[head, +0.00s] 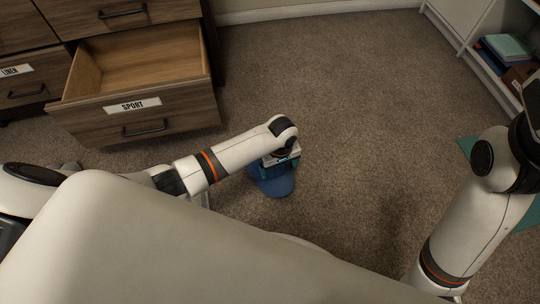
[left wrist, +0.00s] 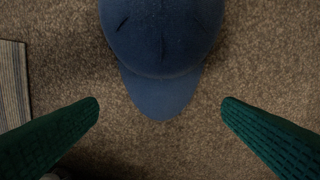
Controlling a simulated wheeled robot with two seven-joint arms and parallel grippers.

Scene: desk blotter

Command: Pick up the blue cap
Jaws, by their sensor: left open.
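A blue cap (head: 274,182) lies on the carpet in the head view, partly hidden under my left wrist and gripper. In the left wrist view the blue cap (left wrist: 162,40) is at the top centre, with its brim (left wrist: 162,95) pointing down the picture. My left gripper (left wrist: 160,108) is open, and its two green fingers stand wide on either side below the crown. The brim's tip lies in the gap between them, and no contact shows. In the head view the left gripper (head: 279,168) is above the cap. My right gripper is out of view; only its arm shows.
An open empty drawer labelled SPORT (head: 135,105) juts out at the upper left. A shelf with books (head: 507,50) stands at the upper right. A striped grey item (left wrist: 14,85) lies at the left wrist view's left edge. The middle carpet (head: 360,110) is clear.

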